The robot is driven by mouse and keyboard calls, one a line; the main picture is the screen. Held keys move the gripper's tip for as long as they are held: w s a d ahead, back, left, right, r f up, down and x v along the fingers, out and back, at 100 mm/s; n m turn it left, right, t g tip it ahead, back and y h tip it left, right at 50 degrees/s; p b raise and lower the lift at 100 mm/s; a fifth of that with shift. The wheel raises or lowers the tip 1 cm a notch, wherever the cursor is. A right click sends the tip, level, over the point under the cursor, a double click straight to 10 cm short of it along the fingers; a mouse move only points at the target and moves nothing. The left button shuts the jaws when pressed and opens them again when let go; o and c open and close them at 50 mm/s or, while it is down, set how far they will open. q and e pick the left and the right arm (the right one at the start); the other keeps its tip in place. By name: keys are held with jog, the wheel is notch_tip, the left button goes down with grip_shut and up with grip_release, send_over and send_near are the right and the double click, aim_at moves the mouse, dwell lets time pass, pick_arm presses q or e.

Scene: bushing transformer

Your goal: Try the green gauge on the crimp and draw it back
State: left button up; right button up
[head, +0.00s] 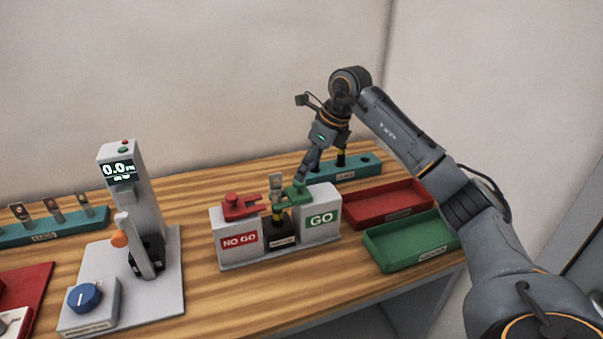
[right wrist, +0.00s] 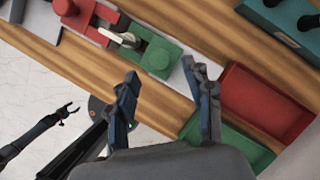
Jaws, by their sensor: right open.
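The green gauge (head: 298,191) lies on top of the block marked GO (head: 320,217), its inner end close to the crimp; I cannot tell whether they touch. The crimped terminal (head: 276,183) stands upright in the dark holder (head: 281,237) between the two blocks. My right gripper (right wrist: 160,72) is open and empty, pointing down at the gauge. My left gripper (right wrist: 68,109) shows small and open, far from the blocks, in the right wrist view.
A red gauge (head: 241,204) lies on the NO GO block (head: 238,241). A red tray (head: 388,203) and a green tray (head: 410,240) are to the right, both empty. A teal rack (head: 357,168) stands behind. A tester with a display (head: 118,170) stands left.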

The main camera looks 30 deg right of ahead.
aim_at(290, 191)
jog(key=x, duration=0.3)
jog(key=shift+a+f+p, duration=0.1)
jog(key=shift+f+p, duration=0.1)
jog(key=shift+p, duration=0.15)
jog(key=shift+w+f, duration=0.1)
jog(key=shift+f, duration=0.25)
jog(key=shift+c, duration=0.2)
grip_shut()
pick_arm(q)
jog(key=shift+w+r, duration=0.3)
jog(key=shift+w, duration=0.35)
jog(key=shift+w+r, duration=0.3)
jog(key=shift+w, duration=0.3)
